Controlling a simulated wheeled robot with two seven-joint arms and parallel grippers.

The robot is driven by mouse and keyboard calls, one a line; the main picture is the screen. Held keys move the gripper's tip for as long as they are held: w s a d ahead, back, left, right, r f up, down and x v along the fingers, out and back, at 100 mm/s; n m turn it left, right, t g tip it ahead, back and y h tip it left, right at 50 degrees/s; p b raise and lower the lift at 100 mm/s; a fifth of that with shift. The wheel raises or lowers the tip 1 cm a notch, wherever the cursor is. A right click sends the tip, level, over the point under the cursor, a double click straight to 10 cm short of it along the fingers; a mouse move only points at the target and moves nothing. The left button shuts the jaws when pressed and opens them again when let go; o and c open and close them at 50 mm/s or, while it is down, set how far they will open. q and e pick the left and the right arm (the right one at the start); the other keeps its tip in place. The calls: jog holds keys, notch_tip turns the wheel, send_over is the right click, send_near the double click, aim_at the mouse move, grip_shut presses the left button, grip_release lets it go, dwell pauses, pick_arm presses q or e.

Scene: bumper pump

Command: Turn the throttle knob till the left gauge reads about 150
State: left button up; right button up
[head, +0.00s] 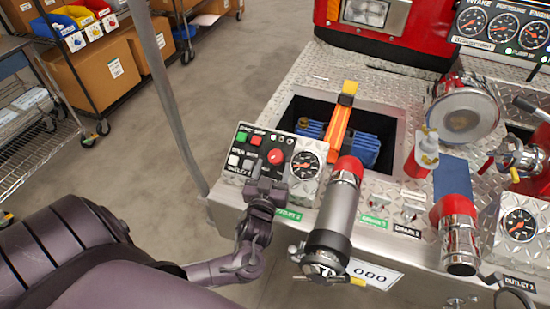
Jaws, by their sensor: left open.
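A small control panel (262,175) at the pump's front left corner carries buttons and a round red knob (276,156), which looks like the throttle knob. My right gripper is not in view.
A large silver pipe with a red collar (347,168) stands right of the panel. Another gauge (519,225) and a gauge row (503,28) are at the right. An orange bar (340,125) spans the open well. A red bottle (421,158) stands on the deck.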

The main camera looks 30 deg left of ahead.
aim_at(274, 163)
pick_arm(q)
jog(key=x, duration=0.2)
jog(key=shift+w+a, duration=0.15)
jog(key=shift+w, duration=0.15)
jog(key=shift+w+a+f, duration=0.1)
jog(key=shift+w, duration=0.2)
jog(key=c, duration=1)
jog(key=shift+o, duration=0.2)
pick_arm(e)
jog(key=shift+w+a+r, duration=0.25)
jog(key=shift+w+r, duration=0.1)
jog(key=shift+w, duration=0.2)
pick_arm(q)
jog(key=shift+a, duration=0.1)
